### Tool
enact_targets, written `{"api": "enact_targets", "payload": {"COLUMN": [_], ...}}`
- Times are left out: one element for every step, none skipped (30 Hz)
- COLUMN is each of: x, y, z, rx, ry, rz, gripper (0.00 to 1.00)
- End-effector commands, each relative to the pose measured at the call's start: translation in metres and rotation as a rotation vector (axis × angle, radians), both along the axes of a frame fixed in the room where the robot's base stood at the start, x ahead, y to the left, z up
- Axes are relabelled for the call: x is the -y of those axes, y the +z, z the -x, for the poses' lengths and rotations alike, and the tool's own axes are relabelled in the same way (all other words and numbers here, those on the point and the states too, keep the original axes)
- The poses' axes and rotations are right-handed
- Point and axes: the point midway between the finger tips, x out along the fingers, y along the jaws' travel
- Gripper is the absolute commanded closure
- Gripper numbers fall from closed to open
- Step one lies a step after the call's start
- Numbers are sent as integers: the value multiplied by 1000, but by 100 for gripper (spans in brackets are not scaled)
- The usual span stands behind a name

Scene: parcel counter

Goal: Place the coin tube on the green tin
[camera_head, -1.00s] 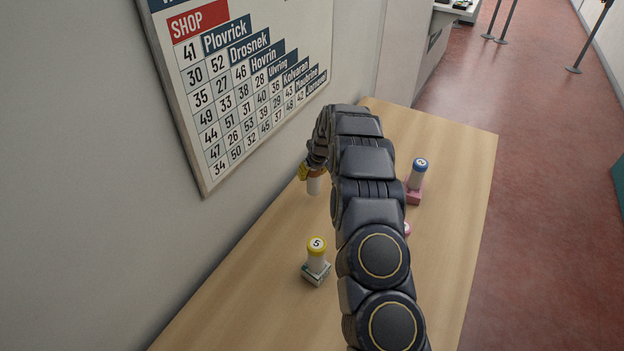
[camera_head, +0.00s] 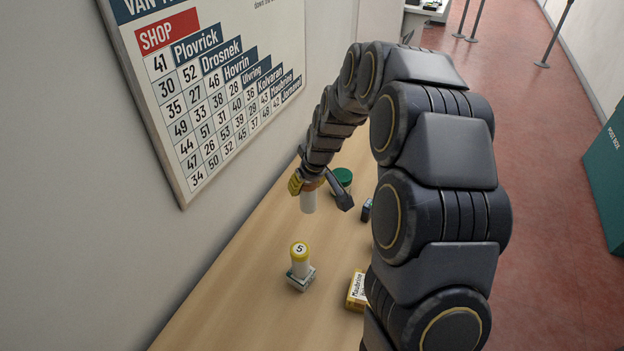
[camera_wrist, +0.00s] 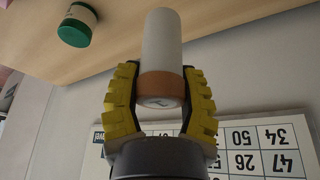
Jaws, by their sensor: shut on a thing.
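My gripper (camera_head: 309,183) has yellow finger pads and is shut on a coin tube (camera_head: 308,202), a white cylinder with an orange-brown end. In the wrist view the tube (camera_wrist: 162,45) stands out from between the pads, gripped around its orange-brown end. In the head view that end is up and the white part hangs down. The green tin (camera_head: 342,177) stands on the counter just right of my gripper, partly hidden by a dark gripper part. The tin also shows at the upper left of the wrist view (camera_wrist: 75,32), apart from the tube.
A yellow-capped tube marked 5 (camera_head: 299,258) stands on a small block (camera_head: 301,279) nearer on the counter (camera_head: 250,300). A yellow box (camera_head: 356,290) and a small dark item (camera_head: 367,210) lie beside my arm. The wall with a price board (camera_head: 215,95) borders the left.

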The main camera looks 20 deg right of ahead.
Motion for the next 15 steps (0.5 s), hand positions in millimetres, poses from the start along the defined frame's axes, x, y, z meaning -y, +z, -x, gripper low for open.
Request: {"api": "enact_targets", "payload": {"x": [15, 23, 35, 45, 53, 64, 71, 78, 86, 90, 94, 98, 100, 102, 105], "y": [10, 16, 23, 30, 36, 43, 48, 53, 58, 62, 64, 65, 65, 64, 63], "z": [-4, -5, -6, -7, -8, -7, -7, -7, -6, -6, -6, -7, -8, -10, -15], "rx": [12, 13, 9, 12, 14, 10, 11, 10, 10, 11, 11, 9, 7, 6, 7], "ry": [-15, -20, -26, -31, -36, -39, -41, -43, -45, -47, -47, -48, -47, -47, -47], "rz": [3, 3, 2, 3, 3, 2, 2, 1, 1, 1, 1, 0, -2, -2, -2], "gripper": [92, 92, 92, 92, 92, 92, 92, 92, 92, 92, 92, 92, 92, 92, 92]}}
